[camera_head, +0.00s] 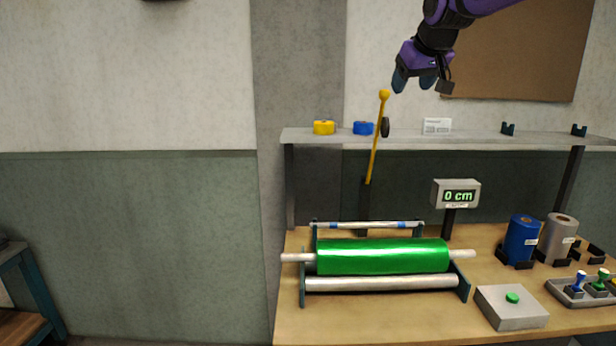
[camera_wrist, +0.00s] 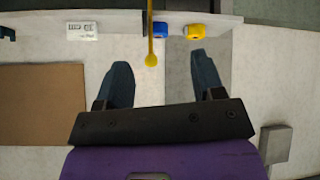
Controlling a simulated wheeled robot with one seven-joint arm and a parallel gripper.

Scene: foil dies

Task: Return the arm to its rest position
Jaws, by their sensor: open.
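My gripper (camera_head: 416,78) is raised high at the top of the head view, above the shelf, with its purple arm coming in from the upper right. In the wrist view my gripper (camera_wrist: 166,82) shows two dark blue fingers spread apart with nothing between them. A yellow lever with a round knob (camera_head: 384,95) stands tilted just below and left of the fingers, apart from them. In the wrist view the knob (camera_wrist: 151,60) appears beyond the fingertips.
Below, a green foil roll (camera_head: 385,257) lies on a roller stand on the workbench (camera_head: 390,325). A display (camera_head: 456,194) reads 0 cm. Blue (camera_head: 522,238) and silver (camera_head: 560,238) rolls stand right, near a green-button box (camera_head: 510,308).

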